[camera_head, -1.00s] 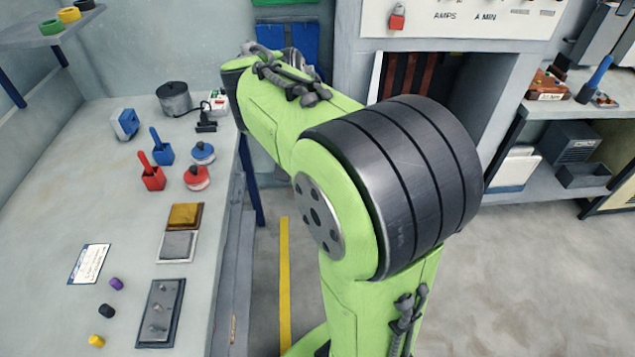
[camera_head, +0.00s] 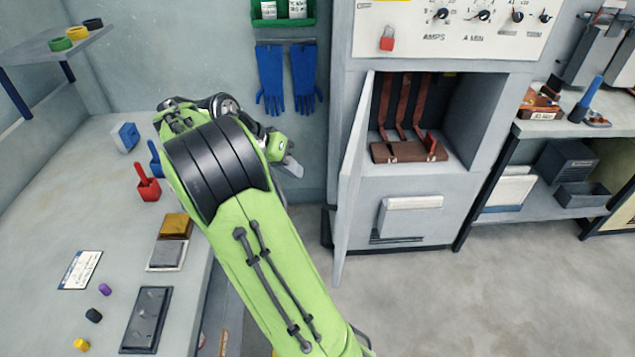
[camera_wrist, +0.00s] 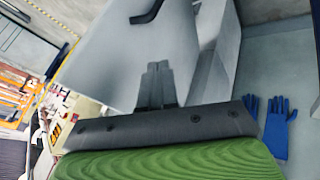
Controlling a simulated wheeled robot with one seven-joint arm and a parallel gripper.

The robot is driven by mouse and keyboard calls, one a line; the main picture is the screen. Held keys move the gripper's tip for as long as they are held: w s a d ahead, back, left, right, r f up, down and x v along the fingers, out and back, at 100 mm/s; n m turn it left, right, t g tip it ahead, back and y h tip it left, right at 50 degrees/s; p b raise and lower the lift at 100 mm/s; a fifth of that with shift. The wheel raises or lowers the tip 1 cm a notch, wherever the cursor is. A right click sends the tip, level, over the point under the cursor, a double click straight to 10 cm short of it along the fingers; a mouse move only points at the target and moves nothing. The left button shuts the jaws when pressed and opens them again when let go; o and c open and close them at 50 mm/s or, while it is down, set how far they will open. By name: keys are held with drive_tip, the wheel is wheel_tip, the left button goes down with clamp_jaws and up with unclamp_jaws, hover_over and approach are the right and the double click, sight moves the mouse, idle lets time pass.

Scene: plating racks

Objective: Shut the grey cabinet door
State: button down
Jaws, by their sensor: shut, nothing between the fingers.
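The grey cabinet door (camera_head: 352,185) stands open in the head view, hinged at the left of the cabinet (camera_head: 425,226) and swung out toward me, seen nearly edge-on. The cabinet's compartment is exposed, with reddish-brown bars (camera_head: 402,105) inside. My gripper (camera_head: 293,168) is left of the door, on its outer side, with a visible gap in the head view. In the wrist view, my shut, empty gripper (camera_wrist: 158,68) points at a large pale panel, the door (camera_wrist: 105,55), with a dark handle (camera_wrist: 147,12). I cannot tell the depth between fingertips and panel there.
Blue gloves (camera_head: 287,80) hang on the wall behind my gripper. Shelving (camera_head: 560,130) stands right of the cabinet. The floor (camera_head: 455,300) before the cabinet is clear.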

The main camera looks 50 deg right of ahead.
drive_tip(key=s+d+f+b, duration=0.5)
drive_tip(key=s+d+f, duration=0.1)
drive_tip(key=f, duration=0.1)
drive_tip(key=shift+d+f, duration=0.25)
drive_tip(key=shift+d, duration=0.05)
drive_tip(key=shift+s, duration=0.25)
